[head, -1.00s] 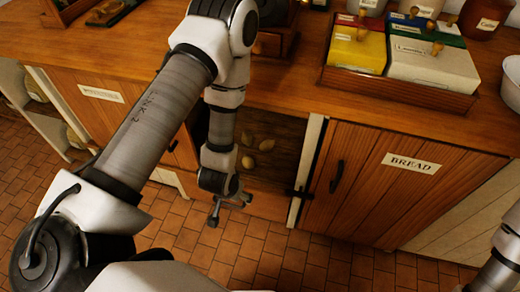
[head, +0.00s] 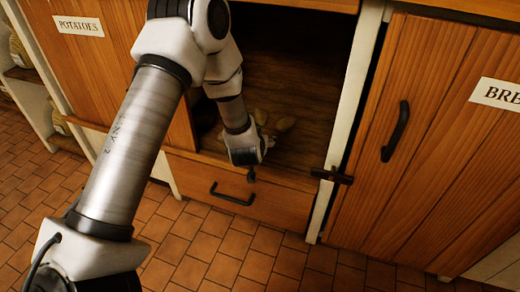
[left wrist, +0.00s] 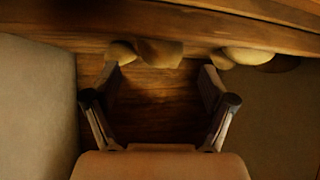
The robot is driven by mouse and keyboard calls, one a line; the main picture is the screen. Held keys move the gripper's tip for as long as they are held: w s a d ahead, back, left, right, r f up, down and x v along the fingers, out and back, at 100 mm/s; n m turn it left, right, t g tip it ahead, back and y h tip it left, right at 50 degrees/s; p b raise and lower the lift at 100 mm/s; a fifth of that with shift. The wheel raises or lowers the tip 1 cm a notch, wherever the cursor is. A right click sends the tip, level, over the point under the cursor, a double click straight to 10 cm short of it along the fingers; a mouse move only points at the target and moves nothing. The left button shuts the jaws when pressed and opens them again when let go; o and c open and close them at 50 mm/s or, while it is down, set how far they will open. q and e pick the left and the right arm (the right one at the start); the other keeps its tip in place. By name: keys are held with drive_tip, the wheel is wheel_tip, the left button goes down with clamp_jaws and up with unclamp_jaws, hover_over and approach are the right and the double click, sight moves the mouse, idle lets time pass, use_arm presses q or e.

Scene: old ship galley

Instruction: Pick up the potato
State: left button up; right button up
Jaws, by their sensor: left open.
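Several potatoes lie inside the open cupboard in the head view. In the left wrist view, a brown potato (left wrist: 160,53), a paler potato (left wrist: 121,52) and another pale potato (left wrist: 246,56) lie in a row beyond the fingertips. My left gripper (left wrist: 162,78) is open and empty, with bare wood between its fingers. The brown potato is ahead of the gap, apart from the fingers. In the head view the left fingers are mostly hidden at the cupboard opening. My right gripper is out of view.
A drawer with a black handle (head: 232,194) is below the opening. A white post (head: 352,110) with a dark latch (head: 332,175) stands to its right, beside the closed bread door (head: 440,140). The potatoes door (head: 80,60) is at left. The tiled floor (head: 220,250) is clear.

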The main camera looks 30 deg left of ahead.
use_arm(q)
drive_tip(key=w+f+b, duration=0.1)
drive_tip(key=w+a+f+b, duration=0.1)
drive_tip(key=w+f+b, duration=0.1)
drive_tip(key=shift+a+f, duration=0.15)
drive_tip(key=shift+f, duration=0.15)
drive_tip(key=shift+w+a, duration=0.1)
drive_tip(key=shift+w, duration=0.05)
drive_tip(key=shift+r, duration=0.15)
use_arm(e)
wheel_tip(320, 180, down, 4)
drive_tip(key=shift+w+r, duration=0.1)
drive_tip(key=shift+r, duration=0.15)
use_arm(q)
drive_tip(key=c, duration=1.3)
drive_tip(key=shift+c, duration=0.2)
